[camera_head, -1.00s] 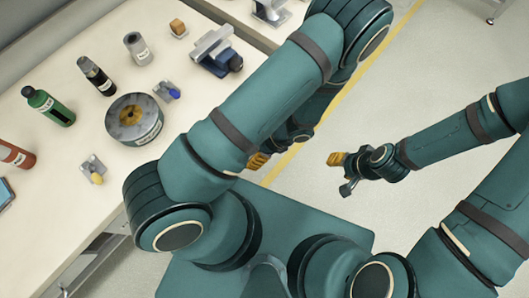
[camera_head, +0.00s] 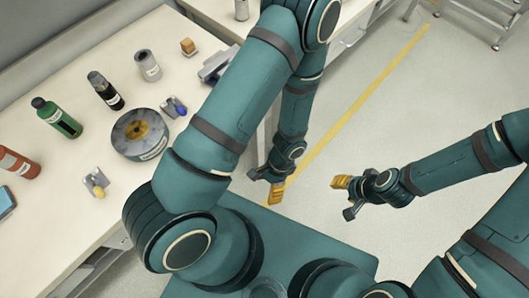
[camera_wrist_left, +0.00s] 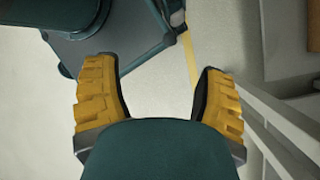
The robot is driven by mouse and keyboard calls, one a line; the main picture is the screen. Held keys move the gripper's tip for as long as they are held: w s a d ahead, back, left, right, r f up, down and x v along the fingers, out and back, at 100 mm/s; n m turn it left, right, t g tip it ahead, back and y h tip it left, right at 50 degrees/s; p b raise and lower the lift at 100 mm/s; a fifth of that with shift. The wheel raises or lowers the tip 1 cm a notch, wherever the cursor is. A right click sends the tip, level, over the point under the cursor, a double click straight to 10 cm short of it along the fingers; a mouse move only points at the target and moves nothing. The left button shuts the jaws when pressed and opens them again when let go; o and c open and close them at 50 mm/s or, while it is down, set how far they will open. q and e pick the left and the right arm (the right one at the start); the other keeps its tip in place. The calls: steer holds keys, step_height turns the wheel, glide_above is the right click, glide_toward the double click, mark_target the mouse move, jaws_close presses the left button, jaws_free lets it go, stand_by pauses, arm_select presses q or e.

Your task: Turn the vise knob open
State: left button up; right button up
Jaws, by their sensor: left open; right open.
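The vise (camera_head: 216,66) is a grey metal piece at the right edge of the worktable in the head view. My left arm covers most of it, and its knob is hidden. My left gripper (camera_head: 272,184) hangs beyond the table edge, over the floor and near my base, well apart from the vise. Its yellow fingers are spread and empty in the left wrist view (camera_wrist_left: 158,85). My right gripper (camera_head: 345,194) is over the open floor to the right, far from the table, open with nothing seen in it.
On the worktable (camera_head: 60,215) stand a round grey disc-like part (camera_head: 141,132), a green bottle (camera_head: 58,118), a black bottle (camera_head: 105,91), a grey cylinder (camera_head: 148,66) and small fittings with blue (camera_head: 174,107) and yellow (camera_head: 96,183) knobs.

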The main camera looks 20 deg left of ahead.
arm_select(q)
steer(key=w+d+f+n+t+h, duration=0.2)
steer(key=w+d+n+t, duration=0.25)
steer(key=w, duration=0.35)
steer(key=w+r+n+t+y+p, duration=0.1)
steer(key=w+r+n+t+y, duration=0.15)
steer(key=w+n+t, duration=0.65)
steer(key=w+a+r+n+y, duration=0.2)
steer(key=w+a+r+y, duration=0.3)
steer(key=a+y, duration=0.15)
steer(key=s+a+r+n+g+y, duration=0.3)
steer(key=s+r+n+y, duration=0.25)
steer(key=r+y, duration=0.4)
steer(key=shift+n+h, duration=0.35)
steer(key=shift+n, duration=0.05)
steer(key=x, duration=1.3)
steer(key=shift+w+a, duration=0.1)
steer(key=shift+w, duration=0.2)
